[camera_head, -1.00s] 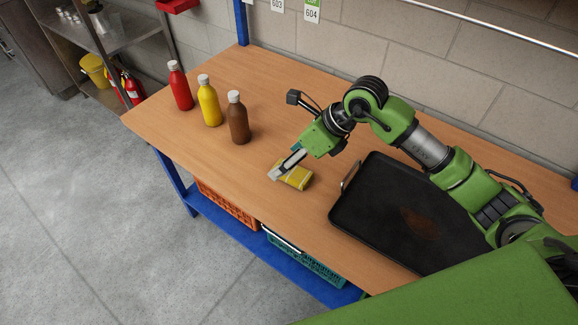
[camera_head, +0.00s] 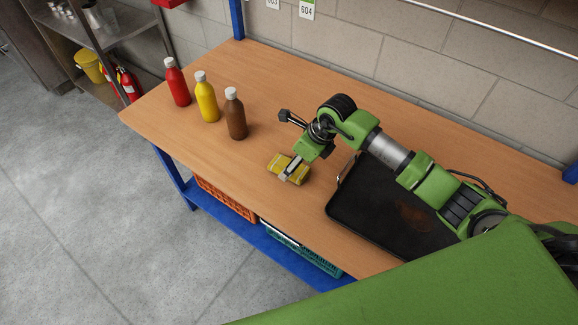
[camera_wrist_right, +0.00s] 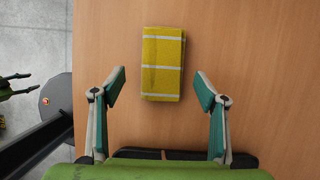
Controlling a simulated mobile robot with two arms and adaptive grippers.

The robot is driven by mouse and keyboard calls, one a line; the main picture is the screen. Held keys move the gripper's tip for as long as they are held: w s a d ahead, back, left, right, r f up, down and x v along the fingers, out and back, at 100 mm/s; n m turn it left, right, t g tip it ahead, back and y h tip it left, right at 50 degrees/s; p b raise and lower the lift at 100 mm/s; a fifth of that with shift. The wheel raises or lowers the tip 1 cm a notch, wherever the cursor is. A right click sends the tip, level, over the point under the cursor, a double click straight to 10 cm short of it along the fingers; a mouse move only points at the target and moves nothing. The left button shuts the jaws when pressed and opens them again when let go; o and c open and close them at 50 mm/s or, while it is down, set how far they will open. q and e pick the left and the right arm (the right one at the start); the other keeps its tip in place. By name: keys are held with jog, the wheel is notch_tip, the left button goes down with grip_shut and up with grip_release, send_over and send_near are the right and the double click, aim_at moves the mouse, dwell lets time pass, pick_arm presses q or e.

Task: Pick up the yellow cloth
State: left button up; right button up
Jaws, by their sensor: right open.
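The yellow cloth (camera_head: 280,164) lies folded on the wooden table, just left of the black tray. In the right wrist view the cloth (camera_wrist_right: 163,65) shows white lines across it and lies flat, ahead of and between the two fingers. My right gripper (camera_wrist_right: 160,88) is open, with one fingertip to each side of the cloth's near end and a gap on both sides. In the head view my right gripper (camera_head: 290,170) is over the cloth and hides part of it. My left gripper is not in view.
The black tray (camera_head: 365,215) with a brown stain lies right of the cloth. A red bottle (camera_head: 177,85), a yellow bottle (camera_head: 206,100) and a brown bottle (camera_head: 236,117) stand at the left of the table. The wood between bottles and cloth is clear.

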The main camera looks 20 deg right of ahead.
jog(key=shift+w+p+x, duration=0.25)
jog(key=shift+p+x, duration=0.2)
jog(key=shift+x, duration=1.45)
jog(key=c, duration=1.1)
jog(key=shift+c, duration=0.2)
jog(key=shift+r, duration=0.1)
jog(key=shift+r+b, duration=0.45)
jog(key=shift+r, duration=0.05)
jog(key=s+a+r+b, duration=0.5)
jog(key=s+a+r, duration=0.1)
jog(key=s+r, duration=0.6)
jog(key=shift+a, duration=0.4)
